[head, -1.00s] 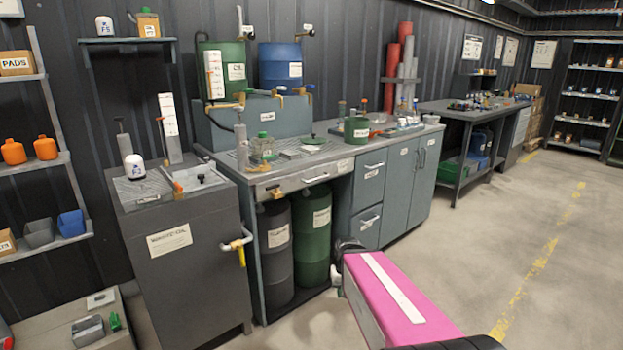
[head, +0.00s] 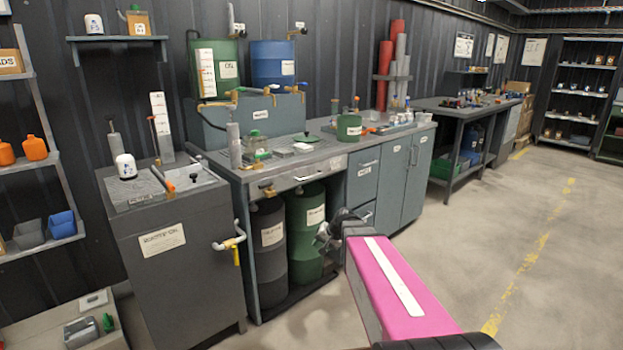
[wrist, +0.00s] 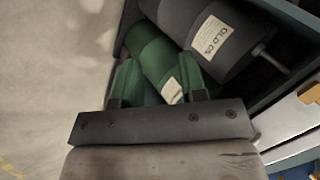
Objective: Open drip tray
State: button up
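A shallow light-grey drawer front (head: 322,171) with a bar handle sits under the bench top, above the drums, and looks like the drip tray; it appears shut. In the wrist view, a pale panel (wrist: 282,127) at the right edge may be its front. My gripper (head: 326,234) is in front of the bench, below and right of that drawer front and apart from it. In the wrist view my gripper (wrist: 162,84) has its two fingers spread, with nothing held between them.
A black drum (head: 270,240) and a green drum (head: 306,222) stand under the bench. A waste-oil cabinet (head: 170,255) with a yellow-handled valve (head: 237,252) stands to the left. Drawers and doors (head: 394,178) are to the right. The floor (head: 480,235) on the right is clear.

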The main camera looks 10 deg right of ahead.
jog(key=w+d+r+m+t+y, duration=0.1)
jog(key=w+r+m+t, duration=0.15)
jog(key=w+r, duration=0.35)
jog(key=w+d+r+m+t+y, duration=0.1)
jog(key=w+r+m+t+y, duration=0.2)
jog(key=w, duration=0.6)
jog(key=m+t, duration=0.2)
jog(key=t, duration=0.1)
send_near(312, 177)
jog(key=shift+h, duration=0.3)
jog(key=x, duration=1)
jog(key=shift+w+a, duration=0.15)
jog(key=shift+w, duration=0.2)
grip_shut()
